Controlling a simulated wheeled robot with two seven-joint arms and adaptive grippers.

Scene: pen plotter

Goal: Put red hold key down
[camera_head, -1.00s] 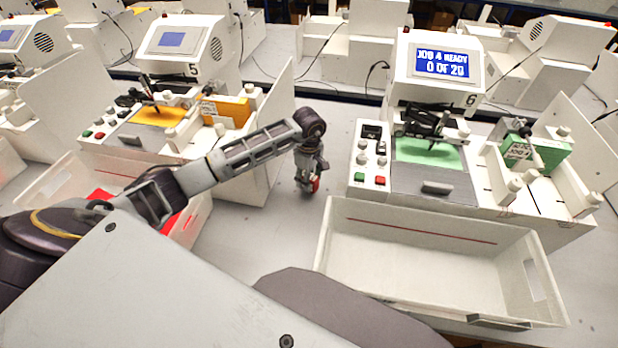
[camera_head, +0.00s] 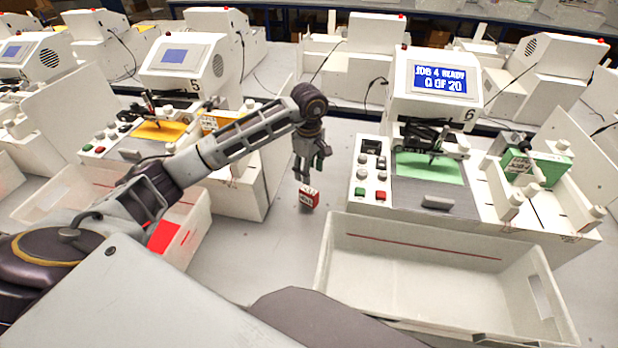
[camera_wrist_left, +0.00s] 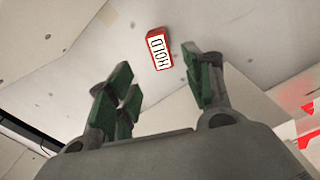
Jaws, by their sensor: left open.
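The red hold key (camera_head: 308,197) is a small red block with a white label. It stands on the grey table between the two plotter stations. In the left wrist view the key (camera_wrist_left: 158,49) lies beyond the fingertips, its label reading HOLD, with nothing touching it. My left gripper (camera_head: 308,165) is open and empty just above the key; its green-padded fingers (camera_wrist_left: 155,80) are spread apart in the left wrist view. My right gripper is not in view.
Plotter 6 (camera_head: 433,82) stands to the right, its screen reading JOB 4 READY, 0 OF 20. A white bin (camera_head: 420,225) sits in front of it. Plotter 5 (camera_head: 190,65) stands to the left, with another bin (camera_head: 190,225) holding red sheets. Bare table surrounds the key.

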